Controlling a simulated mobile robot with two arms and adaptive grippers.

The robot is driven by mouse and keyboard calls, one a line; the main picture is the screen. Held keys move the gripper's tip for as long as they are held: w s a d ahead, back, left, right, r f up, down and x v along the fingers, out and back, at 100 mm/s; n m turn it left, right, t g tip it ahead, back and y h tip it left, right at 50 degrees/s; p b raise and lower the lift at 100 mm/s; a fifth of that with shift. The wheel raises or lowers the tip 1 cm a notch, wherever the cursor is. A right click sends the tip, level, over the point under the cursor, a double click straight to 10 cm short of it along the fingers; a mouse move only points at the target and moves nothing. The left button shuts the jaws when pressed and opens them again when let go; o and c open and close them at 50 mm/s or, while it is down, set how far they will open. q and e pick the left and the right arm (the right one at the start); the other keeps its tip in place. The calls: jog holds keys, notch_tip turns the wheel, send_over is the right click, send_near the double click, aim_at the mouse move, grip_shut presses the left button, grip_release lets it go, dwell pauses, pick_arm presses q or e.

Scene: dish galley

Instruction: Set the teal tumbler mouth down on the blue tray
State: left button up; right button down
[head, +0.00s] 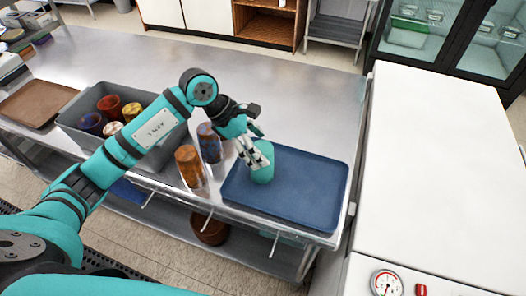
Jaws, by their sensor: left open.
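The teal tumbler (264,172) stands near the left edge of the blue tray (310,190), seemingly upright on its base or mouth. Its top is partly hidden by my gripper, so I cannot tell for certain which end is down. My left gripper (257,153) is open, with its fingers right at the tumbler's upper part. I cannot tell whether they touch it. My right gripper is not in view.
An orange-brown tumbler (189,166) and a dark blue and brown tumbler (209,142) stand left of the tray. A grey bin (82,110) holds several cups. A brown tray (35,103) lies far left. A white-topped machine (440,150) stands right. Behind the tray, the steel counter is clear.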

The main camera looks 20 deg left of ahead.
pick_arm(q)
jog(key=b+v, duration=0.2)
jog(key=v, duration=0.7)
jog(key=shift+r, duration=0.2)
jog(key=shift+f, duration=0.1)
